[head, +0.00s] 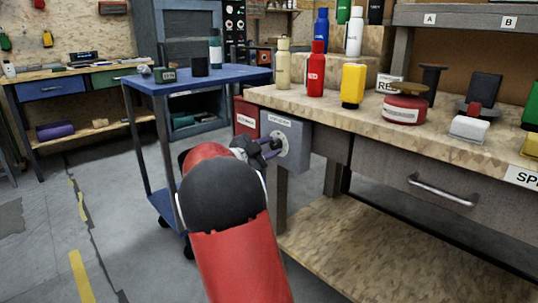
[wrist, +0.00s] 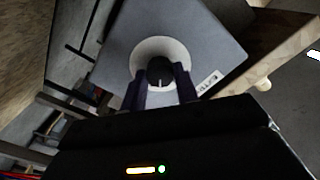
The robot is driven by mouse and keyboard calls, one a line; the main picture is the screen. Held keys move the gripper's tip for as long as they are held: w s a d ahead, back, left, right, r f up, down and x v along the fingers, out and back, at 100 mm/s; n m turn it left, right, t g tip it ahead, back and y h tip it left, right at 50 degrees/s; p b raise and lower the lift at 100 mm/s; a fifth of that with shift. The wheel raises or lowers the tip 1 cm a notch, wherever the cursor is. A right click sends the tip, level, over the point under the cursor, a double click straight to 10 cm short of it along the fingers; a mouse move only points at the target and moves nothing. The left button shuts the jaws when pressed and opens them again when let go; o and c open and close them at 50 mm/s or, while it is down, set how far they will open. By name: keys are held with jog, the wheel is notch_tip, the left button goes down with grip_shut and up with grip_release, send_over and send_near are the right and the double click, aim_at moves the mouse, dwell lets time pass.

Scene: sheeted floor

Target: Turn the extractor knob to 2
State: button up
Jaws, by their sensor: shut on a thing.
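The extractor knob (wrist: 160,72) is a small dark knob with a pale pointer line, set in a round white dial on a grey box (wrist: 117,50). In the head view the grey box (head: 297,133) is mounted at the left end of the workbench, and its white dial (head: 284,148) shows in part. My gripper (wrist: 161,84) is at the dial with its two fingers shut on the knob, one on each side. It also shows in the head view (head: 276,146), where the fingers hide the knob. The dial's numbers are too small to read.
A red box (head: 246,117) sits just left of the grey box. A blue cart (head: 190,83) stands behind my arm on the left. Bottles, including a red one (head: 316,70) and a yellow one (head: 352,86), stand on the workbench (head: 330,105) above. The floor at left is clear.

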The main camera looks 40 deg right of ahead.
jog(key=m+b, duration=0.3)
jog(key=m, duration=0.2)
jog(key=shift+f, duration=0.1)
jog(key=shift+m+b, duration=0.3)
jog(key=shift+b, duration=0.05)
dwell(0.3)
jog(key=o, duration=1)
jog(key=shift+a, duration=0.1)
jog(key=a, duration=0.7)
jog(key=shift+s+a, duration=0.25)
jog(key=shift+a, duration=0.1)
jog(key=shift+p, duration=0.3)
